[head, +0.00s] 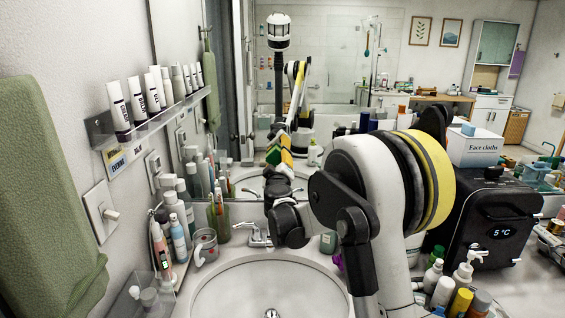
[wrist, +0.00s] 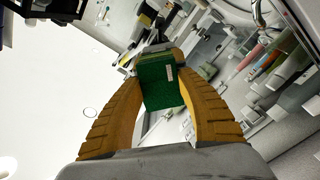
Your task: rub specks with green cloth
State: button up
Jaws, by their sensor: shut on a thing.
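My gripper (head: 283,160) is raised above the back of the sink, in front of the mirror (head: 335,60). In the wrist view its two ridged yellow-brown fingers (wrist: 160,55) are closed on the green cloth (wrist: 162,85), a folded pad with a small white tag. The cloth also shows as a green patch in the head view (head: 273,156). I cannot tell whether the cloth touches the mirror. The specks cannot be made out in either view.
The white sink (head: 215,290) and faucet (head: 258,232) lie below. Bottles and a mug (head: 205,246) crowd the left side, under a wall shelf (head: 150,122) of tubes. A green towel (head: 45,190) hangs far left. A black cooler (head: 490,230) and several bottles stand right.

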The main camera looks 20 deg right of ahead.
jog(key=shift+w+a, duration=0.1)
jog(key=shift+a, duration=0.1)
jog(key=shift+s+d, duration=0.35)
jog(key=shift+d, duration=0.45)
jog(key=shift+s+d, duration=0.3)
jog(key=shift+d, duration=0.45)
jog(key=shift+w+a, duration=0.35)
jog(key=shift+a, duration=0.45)
jog(key=shift+w+a, duration=0.3)
jog(key=shift+a, duration=0.5)
jog(key=shift+s+d, duration=0.35)
jog(key=shift+d, duration=0.5)
jog(key=shift+s+d, duration=0.35)
jog(key=shift+d, duration=0.45)
jog(key=shift+a, duration=0.1)
jog(key=shift+v, duration=2.45)
